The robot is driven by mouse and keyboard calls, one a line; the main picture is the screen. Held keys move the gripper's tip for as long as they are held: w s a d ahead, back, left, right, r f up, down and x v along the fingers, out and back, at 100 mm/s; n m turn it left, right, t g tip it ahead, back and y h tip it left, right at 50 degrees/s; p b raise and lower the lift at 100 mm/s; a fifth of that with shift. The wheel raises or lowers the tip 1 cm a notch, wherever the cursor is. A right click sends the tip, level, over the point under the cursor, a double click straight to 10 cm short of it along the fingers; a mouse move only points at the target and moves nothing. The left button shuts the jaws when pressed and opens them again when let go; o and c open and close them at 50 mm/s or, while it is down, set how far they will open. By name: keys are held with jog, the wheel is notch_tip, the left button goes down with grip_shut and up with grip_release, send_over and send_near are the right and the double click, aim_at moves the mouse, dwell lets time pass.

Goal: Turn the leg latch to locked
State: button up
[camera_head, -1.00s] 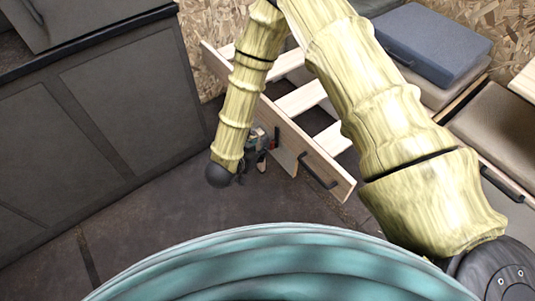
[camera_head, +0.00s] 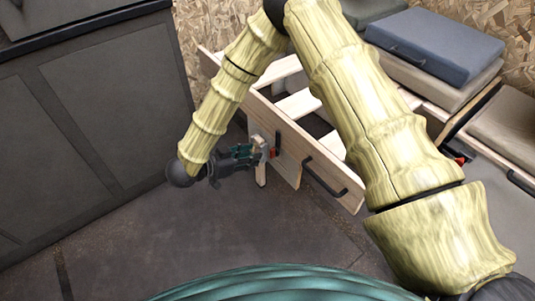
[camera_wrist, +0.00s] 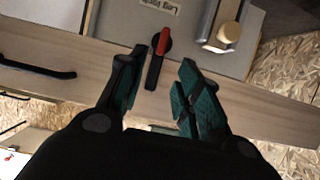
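The leg latch is a small black handle with a red end on a grey plate; in the wrist view the latch (camera_wrist: 158,52) stands roughly upright, red end up. In the head view the latch (camera_head: 274,153) is a small red and black spot on the wooden front panel. My gripper (camera_head: 252,152) reaches from the left towards it. In the wrist view my gripper (camera_wrist: 160,85) is open, one finger each side of the latch's black lower end. I cannot tell whether either finger touches it. A pale leg (camera_head: 260,172) hangs beside the gripper.
A wooden slatted frame (camera_head: 318,165) with a black pull handle (camera_head: 325,178) lies right of the gripper. Dark cabinets (camera_head: 105,120) stand at the left. Blue and beige cushions (camera_head: 435,45) are stacked at upper right. The floor in front is clear.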

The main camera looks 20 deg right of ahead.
jog(key=b+x, duration=0.3)
jog(key=x, duration=0.5)
jog(key=shift+d, duration=0.15)
grip_shut()
